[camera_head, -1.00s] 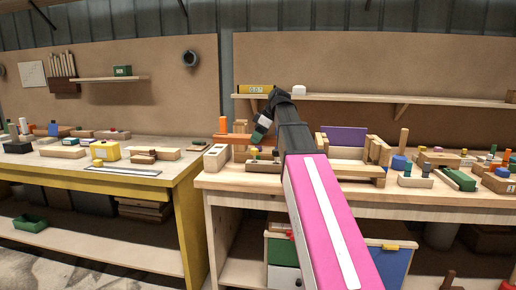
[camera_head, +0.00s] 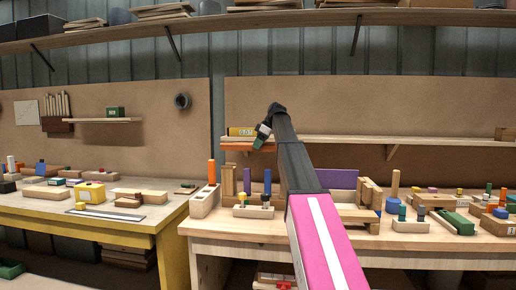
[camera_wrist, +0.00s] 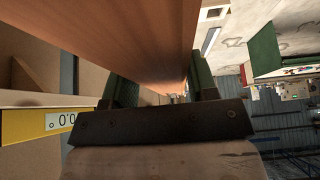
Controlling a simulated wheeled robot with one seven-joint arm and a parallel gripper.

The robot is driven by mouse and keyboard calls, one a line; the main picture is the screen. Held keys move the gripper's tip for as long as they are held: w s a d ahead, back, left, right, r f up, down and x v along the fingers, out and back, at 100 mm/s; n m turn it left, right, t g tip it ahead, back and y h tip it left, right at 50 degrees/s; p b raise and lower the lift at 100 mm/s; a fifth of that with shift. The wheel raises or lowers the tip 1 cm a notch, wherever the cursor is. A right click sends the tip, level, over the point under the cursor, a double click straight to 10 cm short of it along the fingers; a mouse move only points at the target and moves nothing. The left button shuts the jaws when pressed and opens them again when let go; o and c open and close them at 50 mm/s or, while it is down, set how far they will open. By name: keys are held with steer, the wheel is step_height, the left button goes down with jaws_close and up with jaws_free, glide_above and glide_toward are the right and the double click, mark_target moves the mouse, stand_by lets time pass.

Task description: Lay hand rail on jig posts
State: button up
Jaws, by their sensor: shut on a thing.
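My gripper (camera_head: 261,138) is raised above the back of the right bench, near shelf height. In the wrist view its two fingers (camera_wrist: 163,92) are shut on a long orange-brown bar, the hand rail (camera_wrist: 125,35), which runs away from the camera. In the head view only a short orange piece of the rail (camera_head: 238,146) shows left of the fingers; my arm may hide the rest. I cannot tell which are the jig posts.
A yellow level (camera_head: 241,131) lies on the wall shelf (camera_head: 440,143) close behind the rail; it also shows in the wrist view (camera_wrist: 20,126). A white-wood box with an orange cylinder (camera_head: 211,172) and a purple panel (camera_head: 343,179) stand on the bench (camera_head: 240,229). Small blocks crowd its right side.

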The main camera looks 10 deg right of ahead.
steer(key=shift+f, duration=0.2)
steer(key=shift+f, duration=2.7)
steer(key=shift+f, duration=1.35)
steer(key=o, duration=1.2)
steer(key=shift+r, duration=0.1)
steer(key=v, duration=1)
steer(key=shift+d+r, duration=0.1)
steer(key=shift+r, duration=0.1)
steer(key=shift+s+r, duration=0.1)
steer(key=shift+s, duration=0.1)
